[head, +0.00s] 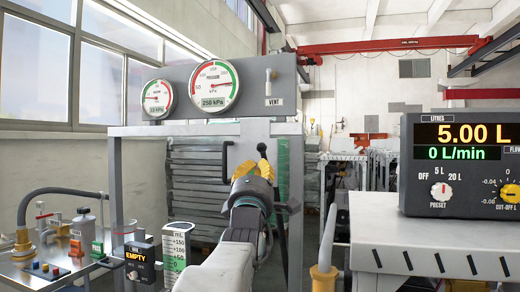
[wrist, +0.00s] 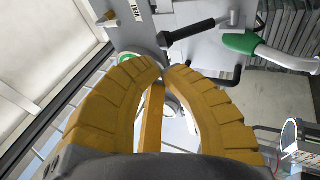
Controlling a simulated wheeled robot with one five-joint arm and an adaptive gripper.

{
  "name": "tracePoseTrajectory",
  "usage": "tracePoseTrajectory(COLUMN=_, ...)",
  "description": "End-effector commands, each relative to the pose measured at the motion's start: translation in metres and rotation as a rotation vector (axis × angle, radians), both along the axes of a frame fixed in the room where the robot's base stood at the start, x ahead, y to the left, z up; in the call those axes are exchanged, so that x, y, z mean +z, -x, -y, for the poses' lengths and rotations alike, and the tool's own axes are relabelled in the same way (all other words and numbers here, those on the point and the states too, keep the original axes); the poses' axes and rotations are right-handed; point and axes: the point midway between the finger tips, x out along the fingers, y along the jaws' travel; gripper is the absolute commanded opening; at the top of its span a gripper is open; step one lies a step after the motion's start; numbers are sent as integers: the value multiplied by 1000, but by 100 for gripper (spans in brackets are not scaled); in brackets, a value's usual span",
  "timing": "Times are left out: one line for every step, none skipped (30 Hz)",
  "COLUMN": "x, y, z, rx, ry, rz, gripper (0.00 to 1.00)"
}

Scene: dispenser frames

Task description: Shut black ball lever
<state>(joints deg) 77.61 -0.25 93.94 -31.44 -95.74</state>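A black-handled lever (wrist: 190,32) slants across the upper middle of the wrist view, beyond my fingertips and apart from them. In the head view a small black knob (head: 262,148) shows just above my gripper (head: 256,165), on the grey dispenser frame. I cannot tell how far the lever is turned. My gripper's yellow fingers (wrist: 165,68) bow outward and their tips come nearly together, with only a thin gap. A yellow bar (wrist: 152,118) shows between the fingers; nothing is clearly gripped. My arm hides the lower part of the frame.
A green-and-white handle (wrist: 270,50) lies right of the lever; a black hook (wrist: 230,78) is below it. Two gauges (head: 218,85) and a vent lever (head: 268,78) are on the panel above. A meter box (head: 460,165) stands right, a bench with buttons (head: 45,270) left.

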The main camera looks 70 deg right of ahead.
Motion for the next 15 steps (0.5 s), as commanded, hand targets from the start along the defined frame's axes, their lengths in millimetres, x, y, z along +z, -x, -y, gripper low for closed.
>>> tracePoseTrajectory(x=6, y=-2, z=9, rx=0, ry=0, rz=0, gripper=0)
tracePoseTrajectory(x=8, y=-3, z=13, rx=0, ry=0, rz=1, gripper=0)
tracePoseTrajectory(x=12, y=-4, z=18, rx=0, ry=0, rz=1, gripper=0)
tracePoseTrajectory(x=13, y=-5, z=22, rx=0, ry=-1, rz=1, gripper=0)
tracePoseTrajectory(x=15, y=-6, z=26, rx=0, ry=0, rz=1, gripper=0)
tracePoseTrajectory(x=18, y=-7, z=31, rx=1, ry=1, rz=1, gripper=0)
tracePoseTrajectory(x=19, y=-8, z=35, rx=0, ry=0, rz=1, gripper=0)
tracePoseTrajectory(x=22, y=-8, z=37, rx=0, ry=0, rz=1, gripper=0)
tracePoseTrajectory(x=23, y=-9, z=42, rx=1, ry=-1, rz=0, gripper=0)
tracePoseTrajectory(x=25, y=-10, z=44, rx=1, ry=0, rz=0, gripper=0)
tracePoseTrajectory(x=26, y=-11, z=47, rx=1, ry=0, rz=0, gripper=0)
tracePoseTrajectory(x=28, y=-11, z=50, rx=1, ry=1, rz=1, gripper=0)
tracePoseTrajectory(x=29, y=-12, z=52, rx=1, ry=0, rz=0, gripper=0)
tracePoseTrajectory(x=30, y=-12, z=54, rx=1, ry=0, rz=0, gripper=0)
tracePoseTrajectory(x=32, y=-13, z=57, rx=1, ry=0, rz=0, gripper=0)
